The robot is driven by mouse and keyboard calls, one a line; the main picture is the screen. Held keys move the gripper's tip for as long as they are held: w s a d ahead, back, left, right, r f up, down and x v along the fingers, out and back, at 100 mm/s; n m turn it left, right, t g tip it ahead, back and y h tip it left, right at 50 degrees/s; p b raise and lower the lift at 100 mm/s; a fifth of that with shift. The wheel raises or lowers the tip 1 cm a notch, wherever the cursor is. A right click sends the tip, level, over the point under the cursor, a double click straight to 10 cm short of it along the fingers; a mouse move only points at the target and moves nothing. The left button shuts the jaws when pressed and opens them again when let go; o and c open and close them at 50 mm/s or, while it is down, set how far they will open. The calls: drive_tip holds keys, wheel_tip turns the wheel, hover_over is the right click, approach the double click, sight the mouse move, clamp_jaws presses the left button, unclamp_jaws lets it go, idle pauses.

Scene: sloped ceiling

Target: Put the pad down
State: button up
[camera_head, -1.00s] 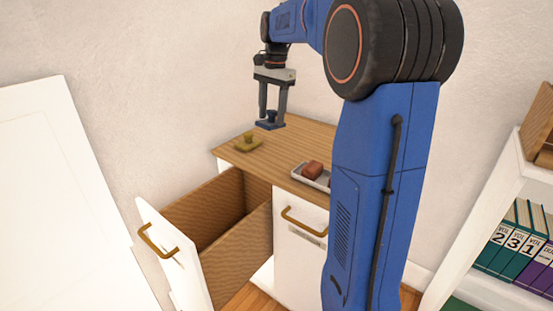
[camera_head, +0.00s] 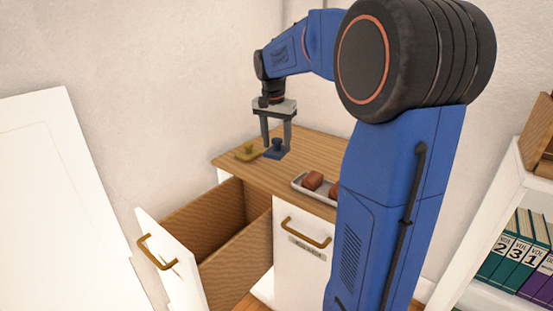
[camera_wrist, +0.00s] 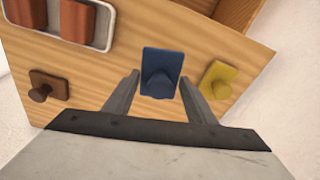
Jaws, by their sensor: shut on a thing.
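The blue pad (camera_head: 277,154) with a raised knob is between the fingers of my gripper (camera_head: 277,146), which is shut on it. In the wrist view the blue pad (camera_wrist: 161,71) sits between the two fingertips (camera_wrist: 160,88). It is low over the wooden cabinet top (camera_head: 315,148), right of a yellow pad (camera_head: 248,153) with a knob. I cannot tell whether it touches the wood.
A white tray (camera_head: 299,185) with reddish-brown blocks (camera_head: 313,180) stands nearby on the top. A brown knobbed pad (camera_wrist: 47,86) shows in the wrist view. An open drawer (camera_head: 205,225) sticks out at front left. Bare wood lies between the blue pad and the tray.

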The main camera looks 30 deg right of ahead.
sight(276, 150)
drive_tip(key=shift+f, duration=2.7)
drive_tip(key=o, duration=1)
drive_tip(key=shift+f, duration=0.1)
drive_tip(key=shift+c, duration=0.2)
drive_tip(key=shift+f, duration=0.1)
wheel_tip(276, 150, up, 17)
drive_tip(key=s+a, duration=0.1)
drive_tip(key=a, duration=0.1)
drive_tip(key=shift+s+a, duration=0.15)
drive_tip(key=shift+s, duration=0.25)
